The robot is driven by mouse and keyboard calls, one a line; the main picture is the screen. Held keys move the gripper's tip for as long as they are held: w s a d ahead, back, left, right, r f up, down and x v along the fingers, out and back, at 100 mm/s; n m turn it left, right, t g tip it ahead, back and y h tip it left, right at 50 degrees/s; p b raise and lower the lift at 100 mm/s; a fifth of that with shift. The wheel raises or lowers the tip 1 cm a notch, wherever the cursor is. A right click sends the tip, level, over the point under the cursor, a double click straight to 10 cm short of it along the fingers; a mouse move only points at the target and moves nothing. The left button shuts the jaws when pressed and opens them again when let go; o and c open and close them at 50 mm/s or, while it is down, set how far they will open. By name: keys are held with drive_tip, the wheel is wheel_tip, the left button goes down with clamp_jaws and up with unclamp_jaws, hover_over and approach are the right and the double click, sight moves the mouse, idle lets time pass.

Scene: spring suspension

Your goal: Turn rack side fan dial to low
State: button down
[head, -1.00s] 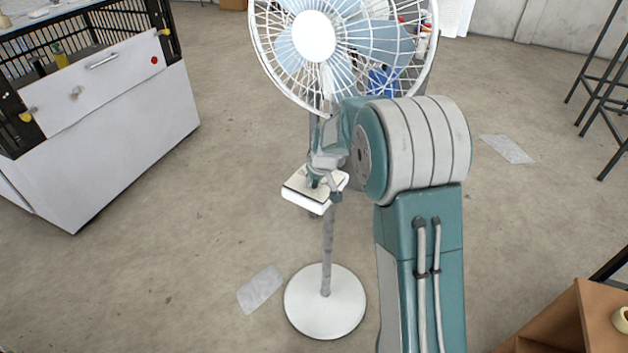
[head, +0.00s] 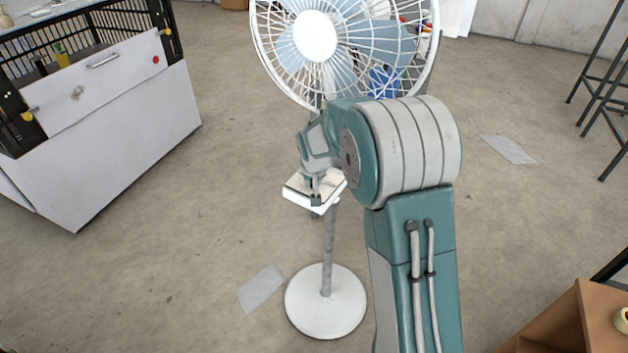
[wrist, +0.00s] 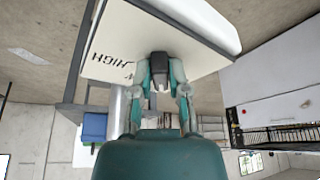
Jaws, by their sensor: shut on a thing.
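A white pedestal fan (head: 326,301) stands on the floor, its caged head at the top and a white control box (head: 327,203) partway up its pole. In the wrist view the box's panel (wrist: 107,68) shows the word HIGH and part of another label that my gripper covers. My gripper (wrist: 161,82) is at the panel with its fingers closed around the dial, which is mostly hidden between them. In the head view my gripper (head: 316,198) is at the top of the box, largely behind my arm.
A white cabinet (head: 130,130) with a black barred top stands at left. Dark stool legs (head: 602,90) are at upper right and a brown wooden box (head: 570,322) at lower right. Paper sheets (head: 262,288) lie on the otherwise open floor.

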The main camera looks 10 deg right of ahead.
drive_tip(key=m, duration=0.1)
drive_tip(key=m+h, duration=0.1)
drive_tip(key=m, duration=0.1)
drive_tip(key=shift+a+f+m+g, duration=0.15)
drive_tip(key=shift+a+m+g, duration=0.15)
drive_tip(key=shift+m+g, duration=0.1)
drive_tip(key=shift+w+a+m+g+h, duration=0.15)
drive_tip(key=shift+m+h, duration=0.2)
drive_tip(key=shift+m, duration=0.5)
drive_tip(key=shift+m+g+h, duration=0.15)
drive_tip(key=shift+m+h, duration=0.2)
drive_tip(key=shift+m, duration=0.5)
drive_tip(key=c, duration=0.6)
unclamp_jaws()
drive_tip(key=shift+w+a, duration=0.1)
drive_tip(key=shift+r, duration=0.2)
drive_tip(key=v, duration=1.1)
drive_tip(key=shift+a+r, duration=0.25)
drive_tip(key=shift+a, duration=0.1)
